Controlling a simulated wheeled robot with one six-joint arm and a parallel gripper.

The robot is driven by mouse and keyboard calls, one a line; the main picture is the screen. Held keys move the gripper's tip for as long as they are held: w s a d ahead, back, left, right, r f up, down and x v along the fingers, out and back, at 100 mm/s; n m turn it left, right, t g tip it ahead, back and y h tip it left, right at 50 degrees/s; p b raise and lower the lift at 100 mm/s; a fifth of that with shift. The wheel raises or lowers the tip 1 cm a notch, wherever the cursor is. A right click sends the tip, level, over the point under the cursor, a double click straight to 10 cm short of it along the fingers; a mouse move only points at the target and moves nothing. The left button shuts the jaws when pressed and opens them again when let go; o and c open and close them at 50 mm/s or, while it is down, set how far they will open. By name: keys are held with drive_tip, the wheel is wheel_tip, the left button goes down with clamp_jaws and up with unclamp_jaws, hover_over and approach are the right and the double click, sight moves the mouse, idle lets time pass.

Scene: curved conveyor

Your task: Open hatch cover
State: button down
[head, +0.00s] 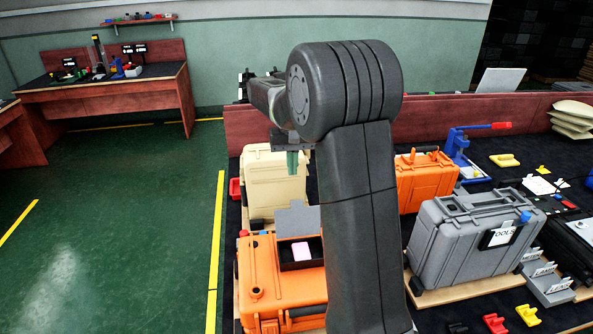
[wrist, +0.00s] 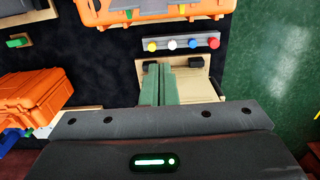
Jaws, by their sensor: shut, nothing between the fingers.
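An orange case (head: 262,280) stands at the front left of the bench in the head view. On its top is a dark box-like opening (head: 288,262) with a pink piece inside. A grey flat plate (head: 297,219), which looks like the hatch cover, stands raised at the far edge of this opening. My gripper (head: 297,168) is shut and empty, green fingers pointing down, above and behind the plate, near the beige case (head: 262,185). In the wrist view my gripper's fingers (wrist: 158,84) are together over a beige case (wrist: 195,88). The orange case (wrist: 205,10) is at the top edge there.
A grey strip with several coloured knobs (wrist: 183,44) lies between the cases in the wrist view. A grey tool case (head: 460,245) and another orange case (head: 425,180) stand to the right. The green floor (head: 120,240) at left is clear.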

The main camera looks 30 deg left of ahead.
sight(296, 207)
wheel_tip(296, 207, down, 6)
drive_tip(key=s+d+p, duration=0.2)
drive_tip(key=shift+s+d+f, duration=0.25)
drive_tip(key=shift+s, duration=0.15)
drive_tip(key=shift+s+d+t+y+b, duration=0.4)
drive_tip(key=shift+s+t+b, duration=0.15)
drive_tip(key=shift+b, duration=0.7)
drive_tip(key=shift+s+d+r, duration=0.45)
drive_tip(key=shift+s+d, duration=0.1)
drive_tip(key=shift+s, duration=0.05)
drive_tip(key=shift+r, duration=0.1)
